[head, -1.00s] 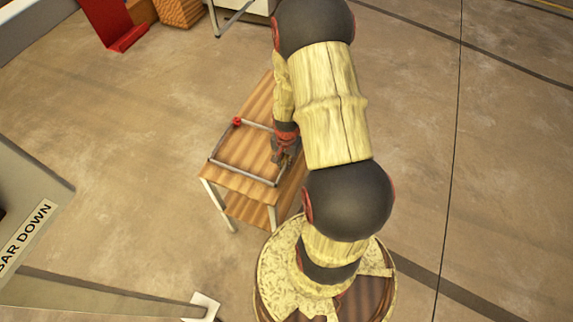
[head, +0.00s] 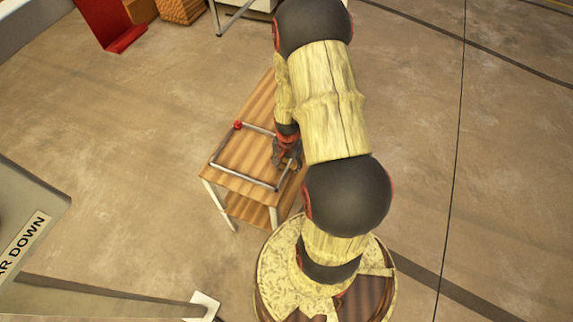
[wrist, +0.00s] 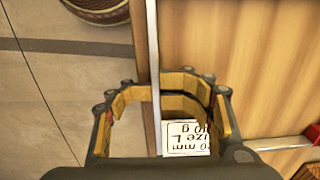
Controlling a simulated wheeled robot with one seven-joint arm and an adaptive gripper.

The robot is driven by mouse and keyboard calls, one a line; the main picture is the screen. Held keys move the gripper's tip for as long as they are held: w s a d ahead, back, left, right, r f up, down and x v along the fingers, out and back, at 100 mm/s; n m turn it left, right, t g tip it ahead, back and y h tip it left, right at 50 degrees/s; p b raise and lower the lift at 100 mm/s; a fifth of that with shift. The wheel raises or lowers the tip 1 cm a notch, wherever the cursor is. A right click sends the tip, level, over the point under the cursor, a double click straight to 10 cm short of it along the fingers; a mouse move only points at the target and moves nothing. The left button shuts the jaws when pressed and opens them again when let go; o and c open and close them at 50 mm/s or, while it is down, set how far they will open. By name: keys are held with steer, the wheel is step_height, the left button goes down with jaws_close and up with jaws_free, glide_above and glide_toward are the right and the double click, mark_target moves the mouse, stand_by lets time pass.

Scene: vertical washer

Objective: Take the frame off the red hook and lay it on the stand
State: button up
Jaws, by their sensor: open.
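The frame (head: 232,177) is a thin grey metal rectangle lying flat on the wooden top of the stand (head: 262,105). A small red piece (head: 238,125) sits at its far left corner; I cannot tell whether it is part of the frame. My gripper (head: 287,160) is low at the frame's right side, partly hidden by my arm. In the wrist view my gripper (wrist: 162,105) is open, and a grey bar of the frame (wrist: 153,60) runs between its fingers, apart from both. A white printed label (wrist: 187,137) shows beside that bar.
A red upright panel with a foot (head: 115,35) stands at the far left, beside brown boxes (head: 180,10). A grey panel with a lettered label (head: 22,247) is at the left edge. A round woven or wooden object (wrist: 98,8) is on the floor. Floor right of my arm is clear.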

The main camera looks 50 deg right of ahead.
steer(key=shift+s+a+r, duration=0.15)
steer(key=shift+a+r, duration=0.05)
steer(key=shift+a, duration=0.05)
steer(key=shift+d, duration=0.1)
steer(key=shift+r, duration=0.2)
stand_by(0.4)
steer(key=shift+r+p, duration=0.25)
steer(key=shift+p, duration=0.2)
steer(key=shift+d+r+p, duration=0.1)
steer(key=shift+r+p, duration=2.75)
steer(key=shift+r, duration=0.85)
